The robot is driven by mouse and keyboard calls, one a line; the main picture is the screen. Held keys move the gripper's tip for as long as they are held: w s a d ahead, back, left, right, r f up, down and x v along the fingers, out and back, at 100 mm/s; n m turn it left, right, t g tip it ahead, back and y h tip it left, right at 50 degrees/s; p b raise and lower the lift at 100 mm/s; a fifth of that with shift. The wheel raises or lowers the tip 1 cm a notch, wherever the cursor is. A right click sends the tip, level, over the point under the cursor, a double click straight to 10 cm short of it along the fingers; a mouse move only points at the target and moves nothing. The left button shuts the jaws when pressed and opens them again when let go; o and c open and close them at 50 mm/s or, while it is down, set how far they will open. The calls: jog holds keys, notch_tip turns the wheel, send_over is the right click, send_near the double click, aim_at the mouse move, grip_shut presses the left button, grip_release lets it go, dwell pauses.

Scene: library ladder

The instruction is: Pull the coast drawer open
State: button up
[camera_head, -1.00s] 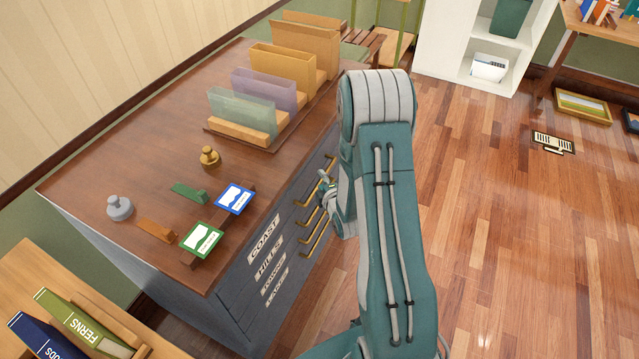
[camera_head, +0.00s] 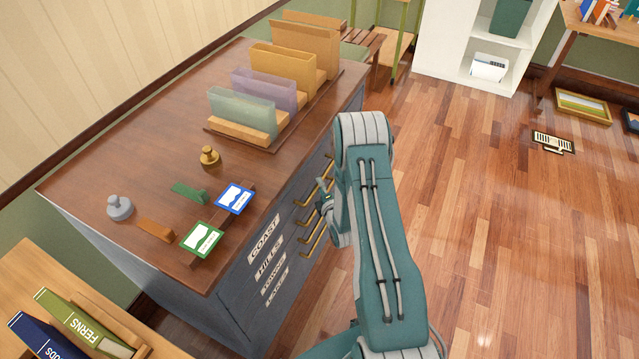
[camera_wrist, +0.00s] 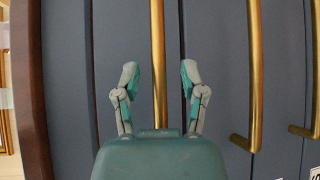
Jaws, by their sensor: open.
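The coast drawer is the top one of the dark blue-grey cabinet, marked by the COAST label (camera_head: 264,238) in the head view. It looks closed. Its brass bar handle (camera_head: 318,182) is partly hidden by my arm. In the wrist view, the topmost handle (camera_wrist: 158,40) runs between the two spread fingertips of my gripper (camera_wrist: 160,75), with a gap on both sides. I cannot tell how deep the fingers reach around it. My gripper (camera_head: 324,200) is open and empty at the cabinet front.
Lower drawer handles (camera_wrist: 254,70) lie close beside the gripper. The cabinet's brown top (camera_head: 130,140) holds a folder rack, cards, stamps and a brass weight (camera_head: 209,156). A book table (camera_head: 30,260) stands at the lower left.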

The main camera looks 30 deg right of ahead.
jog(key=shift+w+d+f, duration=0.15)
jog(key=shift+w+f, duration=0.05)
jog(key=shift+w, duration=0.85)
grip_shut()
jog(key=shift+s, duration=0.15)
